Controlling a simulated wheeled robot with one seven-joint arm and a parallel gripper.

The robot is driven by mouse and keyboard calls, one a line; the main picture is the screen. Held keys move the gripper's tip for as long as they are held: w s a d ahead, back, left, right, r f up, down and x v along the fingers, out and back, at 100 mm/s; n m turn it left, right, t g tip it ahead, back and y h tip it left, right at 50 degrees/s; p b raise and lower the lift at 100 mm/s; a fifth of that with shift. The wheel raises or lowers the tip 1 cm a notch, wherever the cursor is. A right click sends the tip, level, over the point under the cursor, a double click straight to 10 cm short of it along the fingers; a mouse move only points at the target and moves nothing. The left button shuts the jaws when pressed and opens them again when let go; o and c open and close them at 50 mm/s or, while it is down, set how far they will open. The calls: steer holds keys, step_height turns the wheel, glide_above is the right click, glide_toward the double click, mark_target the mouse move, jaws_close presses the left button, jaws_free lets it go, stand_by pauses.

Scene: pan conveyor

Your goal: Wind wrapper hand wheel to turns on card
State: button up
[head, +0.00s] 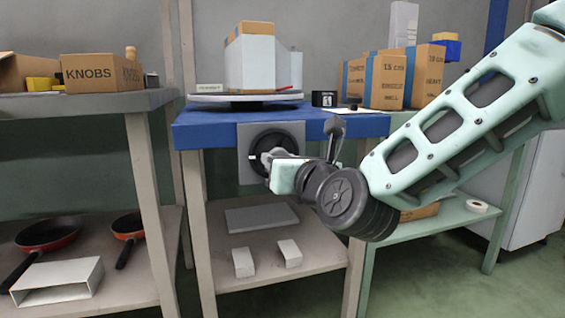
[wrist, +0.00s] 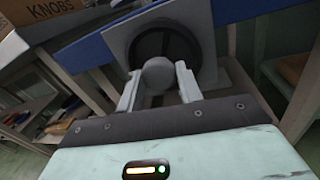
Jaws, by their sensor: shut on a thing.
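The black hand wheel (head: 274,141) sits on a grey plate (head: 246,172) on the front of the blue-edged bench. In the wrist view the dark wheel (wrist: 166,42) shows behind a round grey knob (wrist: 158,74). My gripper (head: 264,160) is at the wheel's front. In the wrist view my gripper (wrist: 159,88) has a finger on each side of the knob and is shut on it. Above, a box partly covered in pale wrap (head: 258,64) stands on a round turntable (head: 225,98). A small black card-like piece (head: 324,99) with a white mark stands at right; its marking is unclear.
A KNOBS carton (head: 92,74) is on the left bench (head: 60,105). Tall cartons (head: 392,80) stand at the right of the blue bench (head: 365,126). Pans (head: 48,234) and pale blocks (head: 289,253) lie on lower shelves.

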steer(key=shift+a+r, duration=0.1)
steer(key=shift+a, duration=0.05)
stand_by(0.3)
steer(key=o, duration=1)
steer(key=shift+c, duration=0.2)
steer(key=shift+s, duration=0.1)
steer(key=p+v, duration=0.3)
steer(key=v, duration=0.4)
steer(key=shift+s, duration=0.15)
